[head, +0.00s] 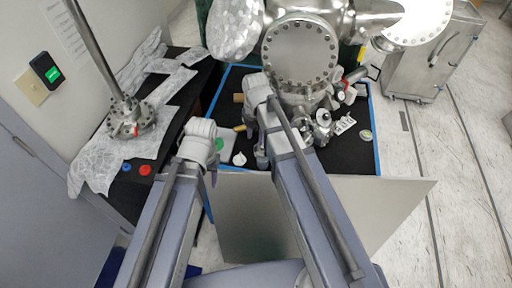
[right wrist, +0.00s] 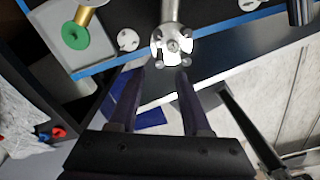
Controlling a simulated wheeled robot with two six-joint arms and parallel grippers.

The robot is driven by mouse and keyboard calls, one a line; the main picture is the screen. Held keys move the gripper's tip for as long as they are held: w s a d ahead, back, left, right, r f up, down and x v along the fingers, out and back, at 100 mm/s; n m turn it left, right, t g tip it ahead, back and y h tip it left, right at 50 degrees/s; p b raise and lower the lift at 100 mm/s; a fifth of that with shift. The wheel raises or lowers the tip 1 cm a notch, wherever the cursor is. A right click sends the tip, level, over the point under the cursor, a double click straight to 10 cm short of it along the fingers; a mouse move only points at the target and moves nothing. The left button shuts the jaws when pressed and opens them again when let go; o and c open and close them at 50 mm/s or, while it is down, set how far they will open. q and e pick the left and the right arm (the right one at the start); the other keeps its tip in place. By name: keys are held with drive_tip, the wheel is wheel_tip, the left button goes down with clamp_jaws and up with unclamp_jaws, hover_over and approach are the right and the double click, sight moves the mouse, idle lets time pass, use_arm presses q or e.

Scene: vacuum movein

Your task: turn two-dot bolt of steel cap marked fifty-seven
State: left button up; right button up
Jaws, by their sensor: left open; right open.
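In the right wrist view, a small round steel cap (right wrist: 172,45) with several bolts around its rim sits on the end of a steel tube. Its number and any dots on the bolts are too small to read. My right gripper (right wrist: 158,72) is open, its fingers apart and pointing at the cap with nothing between them. In the head view, my right gripper (head: 262,158) is at the front of the black table, and the cap cannot be made out there. My left gripper (head: 213,175) is open and empty, left of the right one, near the table's front left corner.
A large steel chamber (head: 300,52) with bolted flanges stands at the back of the black table (head: 345,150). A green disc (right wrist: 75,35) and a white disc (right wrist: 128,40) lie left of the cap. A side table (head: 110,178) holds a flanged rod.

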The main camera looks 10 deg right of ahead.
sight(256, 146)
wheel_tip(256, 146, down, 5)
drive_tip(key=b, duration=0.4)
drive_tip(key=shift+f, duration=0.1)
drive_tip(key=shift+c, duration=0.4)
clamp_jaws()
